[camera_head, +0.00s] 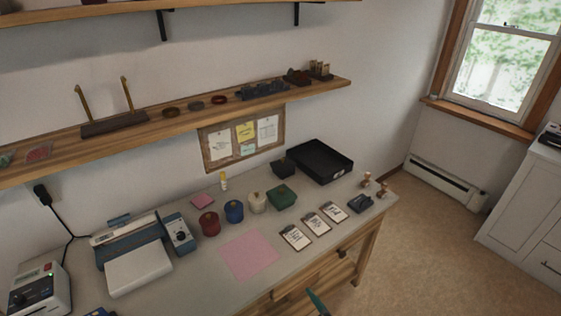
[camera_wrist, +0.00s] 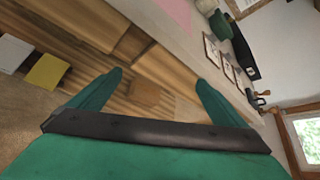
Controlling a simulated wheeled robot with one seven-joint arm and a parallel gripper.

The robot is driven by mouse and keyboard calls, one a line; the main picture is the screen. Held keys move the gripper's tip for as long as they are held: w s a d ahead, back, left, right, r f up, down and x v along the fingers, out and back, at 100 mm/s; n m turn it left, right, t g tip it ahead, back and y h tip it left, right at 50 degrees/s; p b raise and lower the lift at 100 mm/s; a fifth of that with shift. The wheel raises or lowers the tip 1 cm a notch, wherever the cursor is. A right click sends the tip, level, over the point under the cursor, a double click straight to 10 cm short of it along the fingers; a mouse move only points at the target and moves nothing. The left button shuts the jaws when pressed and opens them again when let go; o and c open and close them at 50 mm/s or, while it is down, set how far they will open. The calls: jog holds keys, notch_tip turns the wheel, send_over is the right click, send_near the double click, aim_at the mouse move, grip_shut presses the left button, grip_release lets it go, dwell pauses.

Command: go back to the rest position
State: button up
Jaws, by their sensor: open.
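My gripper (camera_wrist: 159,77) shows in the wrist view with its two teal fingers wide apart and nothing between them. Beyond the fingers are the wooden drawer fronts of the workbench. In the head view only a teal tip of my gripper (camera_head: 317,302) shows at the bottom edge, in front of the workbench (camera_head: 205,284). The rest of my arm is out of that picture.
The bench holds a pink sheet (camera_head: 249,255), several small pots, a black tray (camera_head: 319,161), three clipboards and a blue-and-white machine (camera_head: 132,252). Wooden shelves hang above. Open floor (camera_head: 415,255) lies right of the bench, before a white cabinet (camera_head: 525,215).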

jog(key=s+a+f+n+t+h, duration=0.15)
jog(key=s+n+h, duration=0.25)
jog(key=s+n, duration=1.05)
jog(key=s+a+r+n+t, duration=0.1)
jog(key=s+r+n, duration=0.4)
jog(key=s, duration=0.3)
jog(key=s+a+r+n+t, duration=0.1)
jog(key=s+a+r+n, duration=0.1)
jog(key=s+r+n, duration=0.3)
jog(key=v, duration=0.3)
jog(key=shift+s+a, duration=0.25)
jog(key=shift+s, duration=0.05)
